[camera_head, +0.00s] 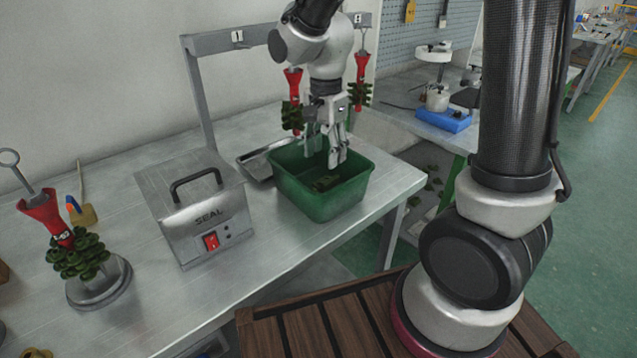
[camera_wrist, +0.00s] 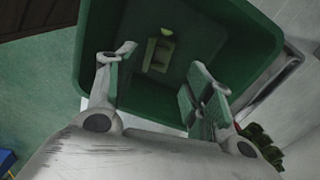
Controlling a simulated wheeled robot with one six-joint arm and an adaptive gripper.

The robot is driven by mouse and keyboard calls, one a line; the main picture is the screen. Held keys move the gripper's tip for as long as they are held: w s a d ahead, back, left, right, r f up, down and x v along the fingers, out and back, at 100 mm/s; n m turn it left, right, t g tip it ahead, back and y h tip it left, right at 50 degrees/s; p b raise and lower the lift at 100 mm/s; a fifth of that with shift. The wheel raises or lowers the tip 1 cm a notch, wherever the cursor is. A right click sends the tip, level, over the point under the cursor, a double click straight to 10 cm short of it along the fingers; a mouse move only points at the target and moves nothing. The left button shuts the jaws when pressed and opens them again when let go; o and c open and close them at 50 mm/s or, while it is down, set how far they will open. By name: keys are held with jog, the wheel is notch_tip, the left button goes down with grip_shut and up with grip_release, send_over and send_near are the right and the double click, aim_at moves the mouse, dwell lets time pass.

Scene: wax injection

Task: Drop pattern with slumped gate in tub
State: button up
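The green tub (camera_head: 318,208) stands on the metal bench near its right end. A dark green wax pattern (camera_head: 326,183) lies on the tub's floor. In the wrist view the pattern (camera_wrist: 158,54) shows as a small olive piece between and beyond the fingers, apart from them. The shape of its gate is too small to tell. My gripper (camera_head: 337,160) is over the tub with its fingers pointing down into the opening. In the wrist view my gripper (camera_wrist: 165,78) has its fingers wide apart with nothing between them.
A SEAL box (camera_head: 205,220) with a handle stands left of the tub, and a metal tray (camera_head: 255,165) lies behind it. Red-topped wax trees hang from a rail (camera_head: 225,40) behind my gripper. Another wax tree (camera_head: 80,255) stands on a round base at left.

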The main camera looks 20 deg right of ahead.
jog(key=shift+r, duration=0.1)
notch_tip(320, 180, up, 12)
dwell(0.6)
jog(key=s+d+r+n+t, duration=0.2)
jog(key=s+d+n+t, duration=0.2)
jog(key=s+d+n, duration=0.8)
jog(key=shift+s+d, duration=1.65)
jog(key=shift+s, duration=1.05)
